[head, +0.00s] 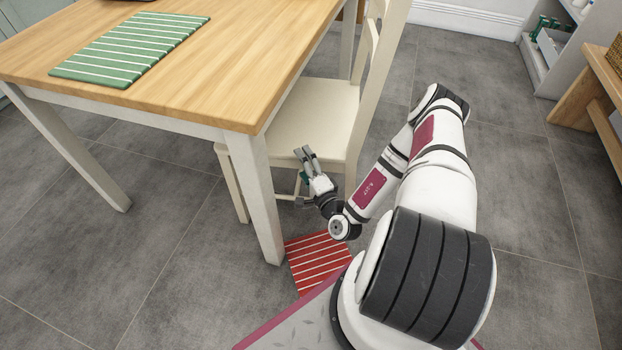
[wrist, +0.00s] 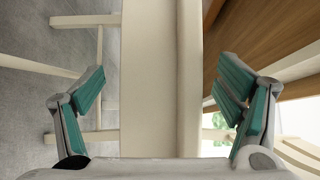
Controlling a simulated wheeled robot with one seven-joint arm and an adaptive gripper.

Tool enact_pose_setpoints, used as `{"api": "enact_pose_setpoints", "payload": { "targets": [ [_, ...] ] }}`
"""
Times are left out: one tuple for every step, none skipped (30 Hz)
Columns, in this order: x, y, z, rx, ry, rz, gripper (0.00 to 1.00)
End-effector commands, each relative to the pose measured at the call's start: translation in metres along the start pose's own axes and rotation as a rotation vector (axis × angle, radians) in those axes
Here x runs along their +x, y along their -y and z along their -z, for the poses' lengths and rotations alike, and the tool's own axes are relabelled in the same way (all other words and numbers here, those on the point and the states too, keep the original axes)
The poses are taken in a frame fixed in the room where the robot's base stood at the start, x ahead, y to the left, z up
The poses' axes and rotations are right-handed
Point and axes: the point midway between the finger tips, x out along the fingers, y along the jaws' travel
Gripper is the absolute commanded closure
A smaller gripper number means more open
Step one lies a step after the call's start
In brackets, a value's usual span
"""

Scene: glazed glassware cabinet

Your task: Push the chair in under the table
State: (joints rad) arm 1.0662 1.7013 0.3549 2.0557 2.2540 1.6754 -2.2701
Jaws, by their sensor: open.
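The cream chair (head: 310,112) stands at the right end of the wooden-topped table (head: 205,75). Part of its seat is under the tabletop, and its backrest rises beyond the table edge. My gripper (head: 307,152) is low beside the seat's near edge, to the right of the near table leg. In the wrist view my gripper (wrist: 163,88) is open, its teal-padded fingers spread on either side of the chair's pale seat edge (wrist: 150,70). I cannot tell whether it touches the chair. The brown tabletop (wrist: 270,35) shows at the right there.
A green striped mat (head: 130,48) lies on the table. A red striped mat (head: 314,262) lies on the floor by the near table leg (head: 257,195). A shelf unit (head: 565,50) and a wooden bench (head: 590,90) stand at the right. The grey floor behind the chair is clear.

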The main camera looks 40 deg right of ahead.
Motion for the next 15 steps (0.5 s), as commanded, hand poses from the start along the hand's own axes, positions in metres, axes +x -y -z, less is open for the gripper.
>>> {"api": "enact_pose_setpoints", "payload": {
  "targets": [
    [0.008, -0.001, 0.0, 0.0, 0.001, 0.002, 0.14],
    [0.012, -0.001, 0.0, 0.0, 0.001, 0.002, 0.14],
    [0.016, -0.001, 0.0, -0.001, 0.0, 0.002, 0.14],
    [0.019, -0.001, 0.0, -0.001, 0.0, 0.001, 0.14],
    [0.022, -0.001, 0.0, 0.0, 0.001, 0.001, 0.14],
    [0.025, -0.001, 0.0, 0.0, 0.001, 0.001, 0.14],
    [0.027, 0.0, 0.0, 0.0, 0.001, 0.002, 0.14],
    [0.028, 0.0, 0.0, 0.0, 0.001, 0.001, 0.14],
    [0.03, 0.0, 0.0, 0.001, 0.001, 0.001, 0.14],
    [0.031, 0.0, 0.0, 0.001, 0.001, 0.0, 0.14],
    [0.031, 0.0, 0.0, 0.001, 0.001, 0.0, 0.14],
    [0.032, 0.0, 0.0, 0.001, 0.001, 0.0, 0.14],
    [0.032, 0.0, 0.0, 0.001, 0.001, -0.001, 0.14],
    [0.032, 0.0, 0.0, 0.001, 0.001, -0.001, 0.14],
    [0.032, 0.0, 0.0, 0.001, 0.001, -0.001, 0.14]
  ]
}}
